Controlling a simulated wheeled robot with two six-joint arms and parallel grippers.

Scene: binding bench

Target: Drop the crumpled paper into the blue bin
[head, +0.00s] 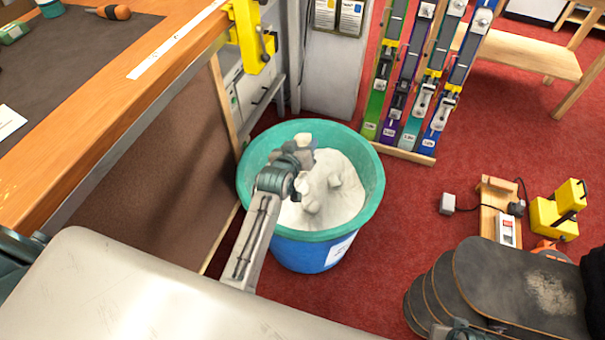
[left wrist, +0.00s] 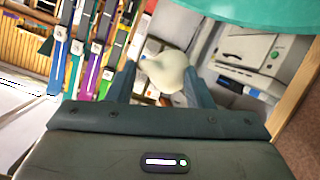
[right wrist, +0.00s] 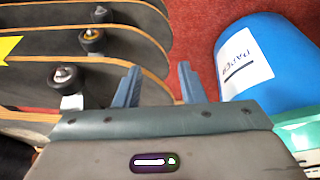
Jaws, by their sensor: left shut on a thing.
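The blue bin (head: 310,255) stands on the floor with a wide teal rim; it also shows in the right wrist view (right wrist: 265,55). Pale filling and several whitish lumps lie inside it. My left gripper (head: 303,155) is over the bin's opening, inside the rim outline as seen from the head. It is shut on the crumpled paper (left wrist: 165,72), an off-white ball between its fingertips, which also shows in the head view (head: 304,140). My right gripper (right wrist: 158,85) is open and empty, low beside the skateboards, with the bin to its right.
A wooden bench (head: 90,130) is at the left. Stacked skateboards (head: 515,285) and a yellow tool (head: 556,212) are at the right. Red carpet (head: 400,205) is free between them and the bin.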

